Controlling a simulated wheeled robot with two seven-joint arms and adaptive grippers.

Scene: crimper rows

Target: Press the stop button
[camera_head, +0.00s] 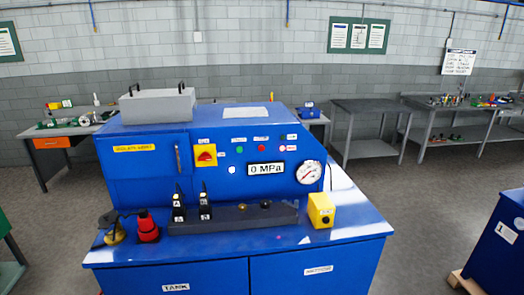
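A blue machine (140,172) stands in front of me. Its front panel has a small red button (262,148) with a tiny label above it, too small to read. A green button (239,150) is to its left. A yellow plate with a red rotary switch (205,155) is further left. The display (266,169) below reads 0 MPa. A round gauge (309,172) is at the panel's right. Neither of my grippers is in view.
A yellow box with a dark button (320,210) stands on the blue cabinet top (345,222). A dark grey block with two black labelled parts and a red fitting (147,228) are at the front left. Grey workbenches line the back wall. A blue cabinet (497,245) is at right.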

